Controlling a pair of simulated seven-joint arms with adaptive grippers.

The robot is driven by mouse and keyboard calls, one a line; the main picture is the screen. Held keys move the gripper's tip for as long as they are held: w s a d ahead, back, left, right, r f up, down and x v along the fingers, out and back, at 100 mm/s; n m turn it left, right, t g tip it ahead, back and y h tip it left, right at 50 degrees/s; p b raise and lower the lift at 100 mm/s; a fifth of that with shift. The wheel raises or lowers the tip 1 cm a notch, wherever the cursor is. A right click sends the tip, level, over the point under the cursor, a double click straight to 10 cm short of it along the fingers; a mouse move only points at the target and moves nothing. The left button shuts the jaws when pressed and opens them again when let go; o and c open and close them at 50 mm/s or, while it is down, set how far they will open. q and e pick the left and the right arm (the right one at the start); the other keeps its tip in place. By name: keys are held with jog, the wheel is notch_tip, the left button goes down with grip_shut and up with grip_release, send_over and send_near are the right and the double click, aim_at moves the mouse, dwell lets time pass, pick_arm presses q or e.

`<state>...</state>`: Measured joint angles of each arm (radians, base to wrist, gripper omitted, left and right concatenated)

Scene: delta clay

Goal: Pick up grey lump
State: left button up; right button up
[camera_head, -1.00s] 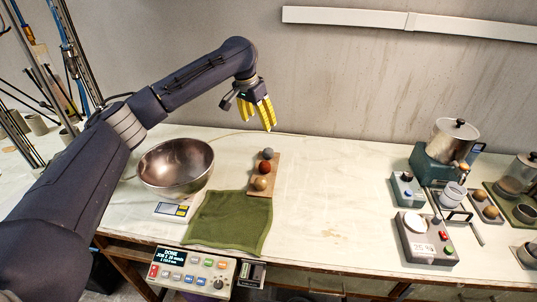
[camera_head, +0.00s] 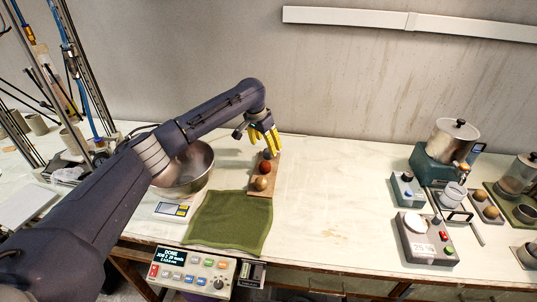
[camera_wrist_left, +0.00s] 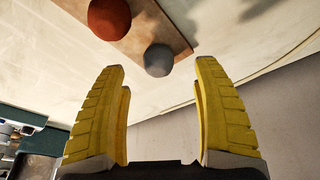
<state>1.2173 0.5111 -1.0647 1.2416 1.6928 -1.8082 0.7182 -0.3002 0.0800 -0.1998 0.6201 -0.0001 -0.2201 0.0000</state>
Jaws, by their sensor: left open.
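The grey lump (camera_wrist_left: 158,60) is a round ball near the end of a wooden board (camera_wrist_left: 182,38) in the left wrist view. It also shows in the head view (camera_head: 267,155), partly hidden by the fingers. My left gripper (camera_head: 265,146), with yellow ribbed fingers, is open above the far end of the board. In the left wrist view, the two fingertips (camera_wrist_left: 160,62) stand apart, with the grey lump seen between and beyond them. It does not appear gripped. My right gripper is not in view.
A red-brown lump (camera_head: 265,167) and a tan lump (camera_head: 260,183) sit on the same board, nearer the front. A metal bowl (camera_head: 190,180) stands left, partly behind my arm. A green cloth (camera_head: 230,222) lies in front.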

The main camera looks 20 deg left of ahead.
aim_at(267, 150)
pick_arm(q)
jog(key=shift+x, duration=2.6)
jog(key=shift+s, duration=0.15)
grip_shut()
